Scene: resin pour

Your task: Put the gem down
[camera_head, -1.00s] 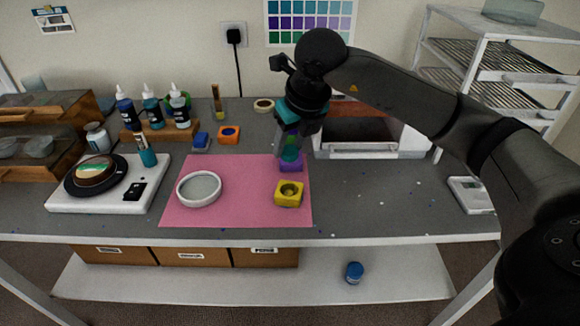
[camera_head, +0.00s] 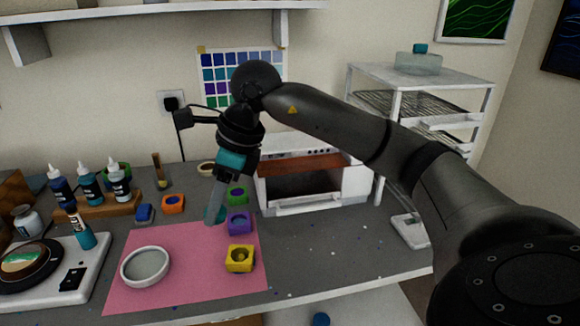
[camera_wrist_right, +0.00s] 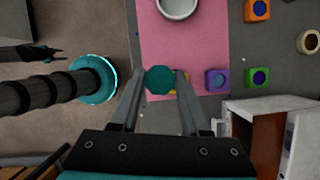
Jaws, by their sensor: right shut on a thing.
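The gem is a teal faceted piece (camera_wrist_right: 160,80) between the fingertips of my right gripper (camera_wrist_right: 160,84). In the head view, the gem (camera_head: 209,214) is at the lower end of my right gripper (camera_head: 214,212), which tilts down to the left above the pink mat (camera_head: 190,265). It appears left of the purple mould (camera_head: 240,223). The yellow mould (camera_head: 239,259) is nearer the front; in the wrist view, the gem partly covers it. A dark, claw-like part at the wrist view's left looks like my left gripper (camera_wrist_right: 40,53), too small to read.
A round white dish (camera_head: 146,266) sits on the mat's left. Green (camera_head: 237,193) and orange (camera_head: 173,204) moulds stand behind. A white oven (camera_head: 318,203) stands at the back right. Bottles (camera_head: 90,186) stand in a rack at left. Grey table right of the mat is mostly clear.

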